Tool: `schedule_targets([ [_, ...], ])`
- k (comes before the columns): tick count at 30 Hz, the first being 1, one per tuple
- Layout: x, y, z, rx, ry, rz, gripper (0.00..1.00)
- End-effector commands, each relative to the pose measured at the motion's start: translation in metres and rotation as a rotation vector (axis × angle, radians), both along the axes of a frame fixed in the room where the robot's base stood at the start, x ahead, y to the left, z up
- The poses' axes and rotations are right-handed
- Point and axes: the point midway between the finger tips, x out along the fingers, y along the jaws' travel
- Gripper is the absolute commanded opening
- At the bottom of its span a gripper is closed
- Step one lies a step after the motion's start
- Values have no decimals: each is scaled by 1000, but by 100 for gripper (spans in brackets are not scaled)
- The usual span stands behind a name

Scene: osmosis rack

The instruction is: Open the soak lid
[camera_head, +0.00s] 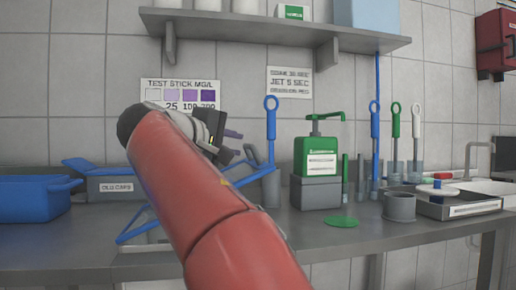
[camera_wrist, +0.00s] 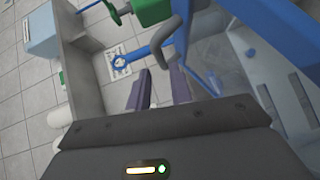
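A blue-framed piece that looks like the soak lid shows on both sides of my red arm in the head view: a bar (camera_head: 250,177) on the right and a lower edge (camera_head: 140,226) on the left. My arm hides its middle, so I cannot tell how far it is raised. In the wrist view, a blue frame with a see-through panel (camera_wrist: 236,68) fills the right side. My gripper (camera_head: 236,142) is above the counter, left of the blue ring-topped wand (camera_head: 270,135). In the wrist view its two dark purple fingers (camera_wrist: 160,90) stand apart with nothing visible between them.
A green pump bottle (camera_head: 318,158) stands on a grey block right of the arm. A grey cup (camera_head: 399,206), a green disc (camera_head: 341,222) and several upright wands are farther right. A blue bin (camera_head: 38,203) is at the left. A shelf (camera_head: 270,30) hangs above.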

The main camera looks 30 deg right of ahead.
Motion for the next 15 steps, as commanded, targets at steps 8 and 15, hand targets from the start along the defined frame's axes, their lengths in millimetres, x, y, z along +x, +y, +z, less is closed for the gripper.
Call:
schedule_targets([
  [8,21,-39,-5,1,0,-4,22],
  [15,33,-59,-9,1,1,-1,22],
])
